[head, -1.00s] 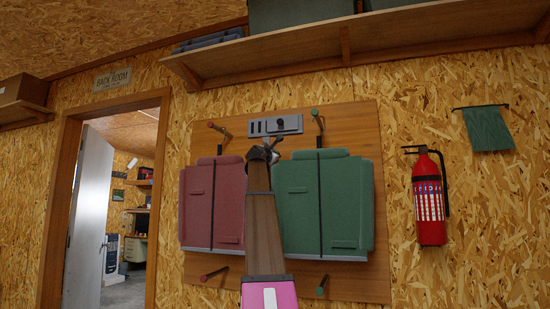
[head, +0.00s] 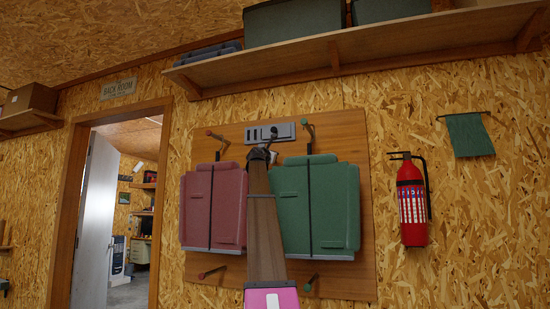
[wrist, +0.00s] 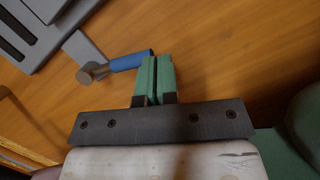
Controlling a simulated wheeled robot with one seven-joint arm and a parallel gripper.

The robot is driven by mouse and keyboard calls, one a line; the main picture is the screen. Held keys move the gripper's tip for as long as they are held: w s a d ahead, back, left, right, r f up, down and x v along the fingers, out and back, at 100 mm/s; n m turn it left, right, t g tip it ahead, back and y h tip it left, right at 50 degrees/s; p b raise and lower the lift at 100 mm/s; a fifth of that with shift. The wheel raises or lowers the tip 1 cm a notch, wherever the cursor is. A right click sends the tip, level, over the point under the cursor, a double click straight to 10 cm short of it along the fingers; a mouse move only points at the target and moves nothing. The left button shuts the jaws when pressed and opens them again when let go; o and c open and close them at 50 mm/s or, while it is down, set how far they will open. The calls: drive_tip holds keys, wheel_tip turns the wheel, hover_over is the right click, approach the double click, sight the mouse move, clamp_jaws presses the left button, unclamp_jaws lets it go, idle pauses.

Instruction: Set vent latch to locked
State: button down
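The vent latch is a grey slotted plate (head: 282,132) at the top of the wooden board, with a small dark part near its middle. In the wrist view the plate (wrist: 38,28) fills the upper left. A lever with a blue grip (wrist: 130,62) on a metal stub (wrist: 92,73) stands beside its lower right edge. My gripper (wrist: 155,62) has its two green fingers together, with only a thin dark gap and nothing visible between them. The grip's right end is by the left fingertip; I cannot tell whether they touch. In the head view my gripper (head: 263,150) is just below the plate and partly hidden.
A red case (head: 213,208) and a green case (head: 325,205) hang on the board below the latch, either side of my arm. Pegs (head: 308,130) jut out near them. A shelf (head: 390,50) runs above. A fire extinguisher (head: 412,205) hangs at right; an open doorway is left.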

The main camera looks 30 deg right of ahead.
drive_tip(key=shift+s+d+r, duration=0.2)
drive_tip(key=shift+r, duration=0.6)
idle(0.4)
